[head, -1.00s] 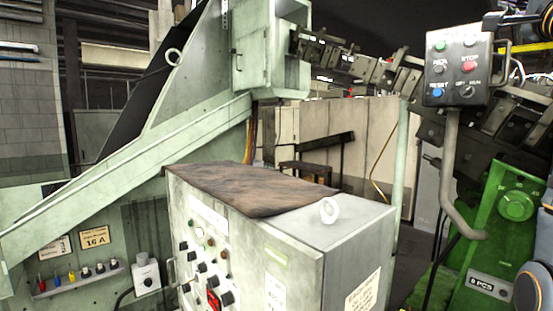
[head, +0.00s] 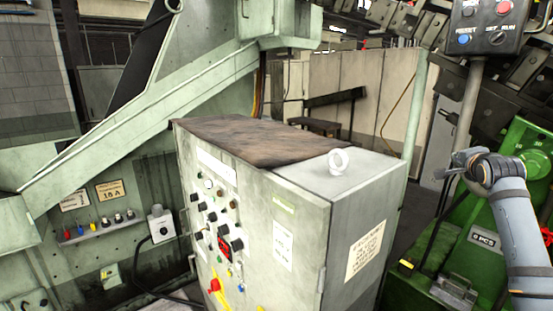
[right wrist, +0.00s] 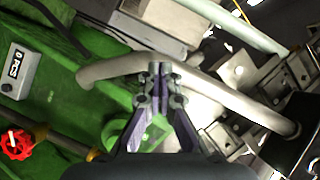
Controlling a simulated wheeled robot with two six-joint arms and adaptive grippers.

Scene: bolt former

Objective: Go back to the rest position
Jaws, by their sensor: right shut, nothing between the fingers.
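My right gripper (head: 447,168) shows at the right of the head view, at the end of my grey arm. Its fingers are shut and empty. In the right wrist view its fingertips (right wrist: 158,72) meet in front of a pale bent pipe (right wrist: 205,82). I cannot tell whether they touch it. In the head view the gripper is below the button box (head: 485,27), in front of the green machine (head: 517,150). My left gripper is not in view.
A pale green sloped frame (head: 130,125) is at the left. A red knob (right wrist: 15,145) shows in the right wrist view.

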